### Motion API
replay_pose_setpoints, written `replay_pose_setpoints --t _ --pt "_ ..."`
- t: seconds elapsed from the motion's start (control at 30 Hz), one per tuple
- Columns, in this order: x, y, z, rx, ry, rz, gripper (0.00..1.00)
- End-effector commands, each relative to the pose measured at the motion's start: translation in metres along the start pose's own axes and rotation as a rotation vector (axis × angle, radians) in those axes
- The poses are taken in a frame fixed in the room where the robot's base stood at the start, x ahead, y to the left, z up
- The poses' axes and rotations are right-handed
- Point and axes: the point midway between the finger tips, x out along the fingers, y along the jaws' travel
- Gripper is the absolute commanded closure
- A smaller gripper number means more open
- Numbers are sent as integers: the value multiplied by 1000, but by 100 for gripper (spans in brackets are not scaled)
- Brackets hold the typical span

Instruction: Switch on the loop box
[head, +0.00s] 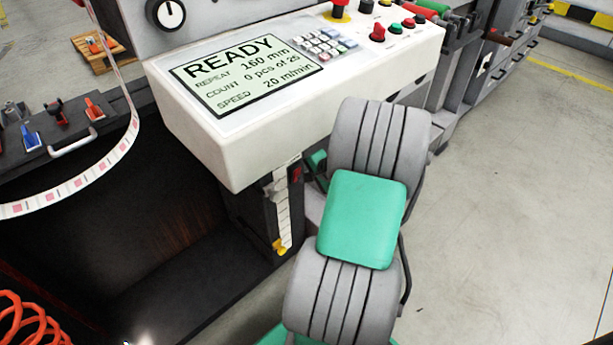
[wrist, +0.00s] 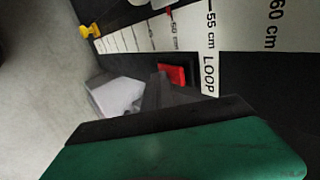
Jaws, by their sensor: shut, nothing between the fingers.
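The loop box is a dark upright box (head: 262,205) under the white control panel in the head view, with a pale scale strip down its front. Its red switch (head: 296,174) shows small near the top of the strip. In the wrist view the red rocker switch (wrist: 172,74) sits in a black frame beside the printed word LOOP. My gripper (wrist: 158,83) is shut and empty, with its grey tip close to the switch and overlapping its lower edge in the picture. I cannot tell whether they touch. In the head view my arm hides most of the gripper.
The control panel (head: 185,120) juts out above the loop box, with its display reading READY. A yellow pointer (head: 280,246) sits low on the scale. A printed label web (head: 118,150) hangs at the left. Open floor (head: 510,200) lies to the right.

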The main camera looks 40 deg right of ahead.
Motion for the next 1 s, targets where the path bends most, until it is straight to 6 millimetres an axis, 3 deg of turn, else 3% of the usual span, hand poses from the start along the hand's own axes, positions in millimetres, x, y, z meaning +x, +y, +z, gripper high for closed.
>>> replay_pose_setpoints --t 0.43,0.8,1.0 --pt "-13 -12 0 -1 1 -2 100" --pt "-13 -11 0 -1 0 -1 100" --pt "-31 -6 4 -5 -6 -1 100"
